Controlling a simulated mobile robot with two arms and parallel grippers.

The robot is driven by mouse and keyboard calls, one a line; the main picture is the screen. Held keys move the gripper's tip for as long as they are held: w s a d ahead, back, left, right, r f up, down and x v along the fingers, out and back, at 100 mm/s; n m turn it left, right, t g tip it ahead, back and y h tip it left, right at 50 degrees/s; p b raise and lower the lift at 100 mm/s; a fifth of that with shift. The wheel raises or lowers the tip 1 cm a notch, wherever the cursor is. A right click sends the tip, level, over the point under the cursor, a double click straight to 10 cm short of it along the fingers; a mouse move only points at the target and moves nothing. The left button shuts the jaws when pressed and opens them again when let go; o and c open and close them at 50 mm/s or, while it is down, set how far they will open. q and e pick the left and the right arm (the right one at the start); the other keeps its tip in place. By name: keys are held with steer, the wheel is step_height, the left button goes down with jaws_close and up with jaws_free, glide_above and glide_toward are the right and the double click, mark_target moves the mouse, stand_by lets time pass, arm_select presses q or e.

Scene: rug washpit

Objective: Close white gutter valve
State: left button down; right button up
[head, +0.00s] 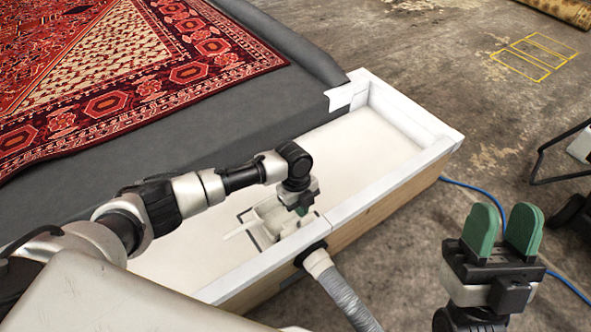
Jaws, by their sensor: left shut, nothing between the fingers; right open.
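The white gutter valve (270,218) sits on the floor of the white gutter (362,143), close to its near wall. A thin white handle (238,231) sticks out from it to the left. My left gripper (303,209) points down over the right part of the valve, its green fingers shut with nothing between them. I cannot tell whether the fingers touch the valve. My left wrist hides part of it. My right gripper (502,232) is raised at the right, fingers up, open and empty, away from the gutter.
A grey hose (345,299) leaves the gutter's outer wall near the valve. A red patterned rug (120,70) lies on the grey pit surface (230,125) behind. A blue hose (565,283) runs over the concrete floor at right. A black-framed object (562,160) stands at the right edge.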

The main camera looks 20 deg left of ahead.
arm_select(q)
steer(key=p+v, duration=0.1)
steer(key=v, duration=0.2)
steer(key=shift+d+r+p, duration=0.1)
steer(key=shift+r+p, duration=0.15)
steer(key=shift+p, duration=0.1)
steer(key=s+p+v, duration=0.1)
steer(key=p+v, duration=0.1)
steer(key=v, duration=0.5)
steer(key=shift+w+r+p, duration=0.2)
steer(key=shift+w+p, duration=0.1)
steer(key=shift+w, duration=0.25)
arm_select(e)
steer(key=w+f+g+h, duration=0.4)
steer(key=w+f+g, duration=0.1)
steer(key=f+g, duration=0.6)
steer(key=shift+w+d+g, duration=0.2)
steer(key=shift+w+g, duration=0.15)
steer(key=shift+g, duration=0.05)
